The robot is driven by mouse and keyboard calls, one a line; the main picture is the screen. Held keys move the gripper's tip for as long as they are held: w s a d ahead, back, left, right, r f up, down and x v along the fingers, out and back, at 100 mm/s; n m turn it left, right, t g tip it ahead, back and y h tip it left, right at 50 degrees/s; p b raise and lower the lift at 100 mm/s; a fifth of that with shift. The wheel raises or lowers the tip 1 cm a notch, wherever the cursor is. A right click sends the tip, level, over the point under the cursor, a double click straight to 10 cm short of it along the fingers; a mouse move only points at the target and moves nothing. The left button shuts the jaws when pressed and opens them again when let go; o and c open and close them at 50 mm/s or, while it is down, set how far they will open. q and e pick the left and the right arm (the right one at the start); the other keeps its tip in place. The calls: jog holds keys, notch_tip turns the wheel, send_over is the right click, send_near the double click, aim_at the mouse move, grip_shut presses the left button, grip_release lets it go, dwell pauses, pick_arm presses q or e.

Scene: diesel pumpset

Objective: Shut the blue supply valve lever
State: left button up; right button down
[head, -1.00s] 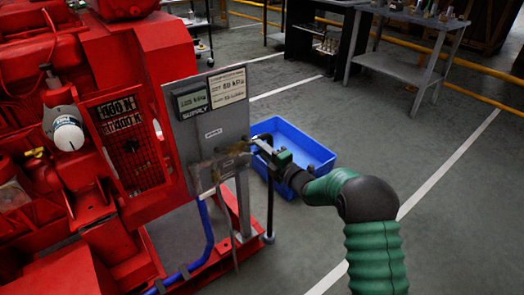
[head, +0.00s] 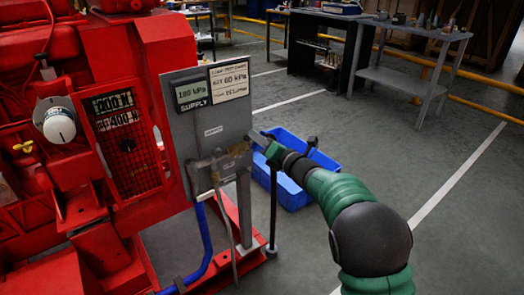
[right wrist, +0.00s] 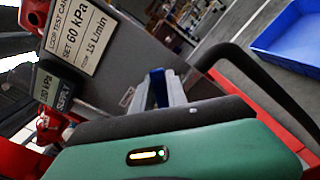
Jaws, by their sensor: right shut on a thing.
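My right gripper (head: 258,140) reaches in from the right to the right edge of a grey panel (head: 212,125). It is shut on the blue lever (right wrist: 157,88), which shows as a small dark blue piece between the fingers in the right wrist view. The fingers (right wrist: 163,83) point at the panel's face. In the head view the lever is too small and covered to make out, so its angle cannot be told. A supply display (head: 190,93) sits at the panel's top left, with a kPa reading. My left gripper is not in view.
A card reading 60 kPa and 15 L/min (head: 230,80) is beside the display. A red pumpset (head: 150,60) stands left. Hoses, one blue (head: 207,240), run below the panel. A blue tray (head: 293,195) lies on the floor behind my gripper.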

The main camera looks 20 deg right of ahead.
aim_at(251, 147)
jog(key=a+n+b, duration=0.1)
jog(key=n+b, duration=0.1)
jog(key=b, duration=0.1)
jog(key=s+a+n+b, duration=0.1)
jog(key=a+n+b, duration=0.1)
jog(key=n+b, duration=0.1)
jog(key=shift+b, duration=0.3)
jog(key=shift+s+a+r+n+b, duration=0.2)
jog(key=shift+a+n+b, duration=0.15)
jog(key=shift+n+b, duration=0.4)
jog(key=shift+s+a+r+n+b, duration=0.1)
jog(key=shift+a+r+n+b, duration=0.2)
jog(key=shift+n+b, duration=0.4)
jog(key=c, duration=1.3)
grip_release()
jog(key=shift+r, duration=0.2)
